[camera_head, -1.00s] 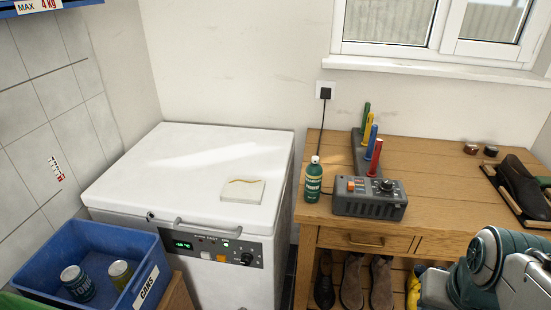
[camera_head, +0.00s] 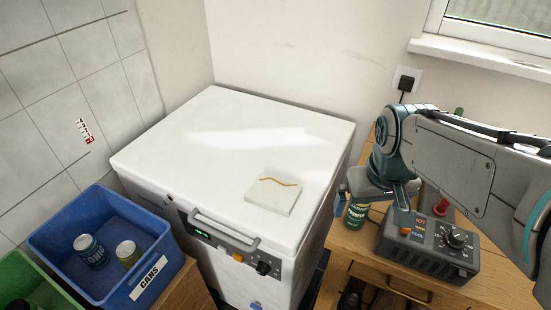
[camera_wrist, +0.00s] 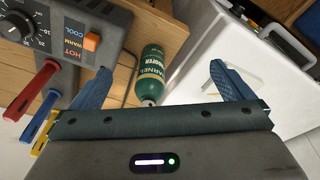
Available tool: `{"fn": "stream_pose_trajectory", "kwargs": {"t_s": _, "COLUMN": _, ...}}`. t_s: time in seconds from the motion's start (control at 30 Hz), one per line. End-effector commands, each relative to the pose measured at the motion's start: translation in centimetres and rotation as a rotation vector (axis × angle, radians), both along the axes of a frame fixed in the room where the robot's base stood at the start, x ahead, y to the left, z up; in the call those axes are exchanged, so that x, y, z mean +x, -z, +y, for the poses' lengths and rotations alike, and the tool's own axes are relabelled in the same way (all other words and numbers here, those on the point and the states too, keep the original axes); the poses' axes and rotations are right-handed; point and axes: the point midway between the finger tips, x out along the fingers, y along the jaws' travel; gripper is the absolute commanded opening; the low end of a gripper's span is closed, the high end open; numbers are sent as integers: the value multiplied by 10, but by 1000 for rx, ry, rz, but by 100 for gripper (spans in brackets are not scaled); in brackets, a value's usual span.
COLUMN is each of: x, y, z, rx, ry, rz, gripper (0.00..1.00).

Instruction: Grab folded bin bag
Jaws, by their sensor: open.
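The folded bin bag (camera_head: 273,197) is a flat, off-white square with a yellow tie. It lies on the white lid of the chest freezer (camera_head: 190,145), near its front right part. In the wrist view the bag (camera_wrist: 243,82) shows only partly, behind one finger. My gripper (camera_head: 373,205) is open and empty, to the right of the bag and apart from it, above the left end of the wooden bench. In the wrist view its two blue fingers (camera_wrist: 160,75) stand wide apart, with a green bottle (camera_wrist: 151,70) seen between them.
On the bench (camera_head: 345,245) stand the green bottle (camera_head: 357,213) and a grey control box (camera_head: 428,245) with coloured rods by it. A blue crate (camera_head: 150,235) holding cans sits left of the freezer. Most of the lid is clear.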

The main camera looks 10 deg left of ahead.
Motion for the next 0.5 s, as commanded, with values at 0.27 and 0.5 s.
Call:
{"fn": "stream_pose_trajectory", "kwargs": {"t_s": 0.27, "x": 80, "y": -20, "z": 83, "rx": -87, "ry": -448, "rz": 119, "gripper": 100}}
{"fn": "stream_pose_trajectory", "kwargs": {"t_s": 0.5, "x": 128, "y": -11, "z": 168, "rx": -156, "ry": -808, "rz": 216, "gripper": 100}}
